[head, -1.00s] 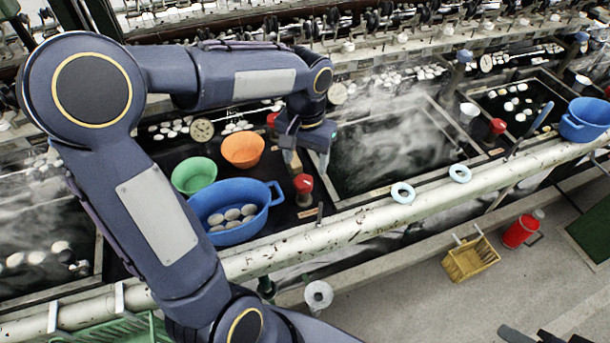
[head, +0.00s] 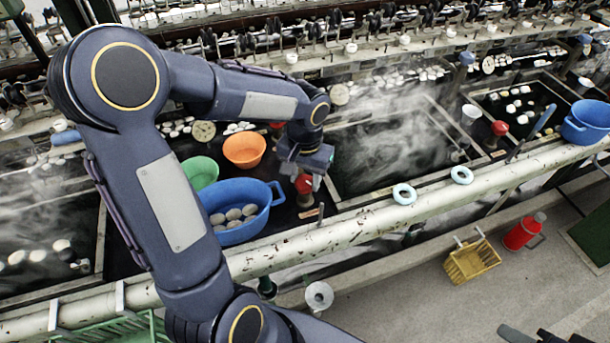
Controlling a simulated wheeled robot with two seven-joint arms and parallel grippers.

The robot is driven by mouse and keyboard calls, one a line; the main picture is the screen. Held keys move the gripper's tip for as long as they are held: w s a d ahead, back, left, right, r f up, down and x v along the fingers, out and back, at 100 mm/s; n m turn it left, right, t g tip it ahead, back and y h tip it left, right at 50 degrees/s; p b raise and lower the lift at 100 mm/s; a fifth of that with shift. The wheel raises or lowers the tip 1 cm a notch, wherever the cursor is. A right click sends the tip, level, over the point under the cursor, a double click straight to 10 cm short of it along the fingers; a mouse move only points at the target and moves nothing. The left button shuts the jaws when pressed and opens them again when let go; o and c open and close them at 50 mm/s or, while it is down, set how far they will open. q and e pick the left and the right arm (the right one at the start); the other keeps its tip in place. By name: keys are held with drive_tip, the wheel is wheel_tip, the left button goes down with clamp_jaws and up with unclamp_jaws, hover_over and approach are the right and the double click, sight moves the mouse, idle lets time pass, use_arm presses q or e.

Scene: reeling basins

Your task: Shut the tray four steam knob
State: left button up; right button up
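A red steam knob (head: 304,184) stands on the dark deck between the blue basin (head: 262,228) and the steaming water tray (head: 385,180). My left gripper (head: 307,177) is at this knob, reaching down from above, with one finger close against its right side. The other finger is hard to make out, so I cannot tell whether the gripper grips the knob. A second red knob (head: 499,128) stands farther right, apart from the gripper. Dark parts at the bottom right edge may be my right gripper; its fingers are not clear.
An orange bowl (head: 244,150) and a green bowl (head: 203,172) stand beside the blue basin of white cocoons. A yellow basket (head: 471,260) and red bucket (head: 523,232) are on the floor.

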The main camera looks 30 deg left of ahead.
use_arm(q)
drive_tip(key=shift+c, duration=1.4)
drive_tip(key=shift+m, duration=0.3)
drive_tip(key=shift+m+p, duration=0.45)
drive_tip(key=shift+m, duration=2.25)
drive_tip(key=o, duration=1)
drive_tip(key=shift+c, duration=0.2)
drive_tip(key=shift+r, duration=0.15)
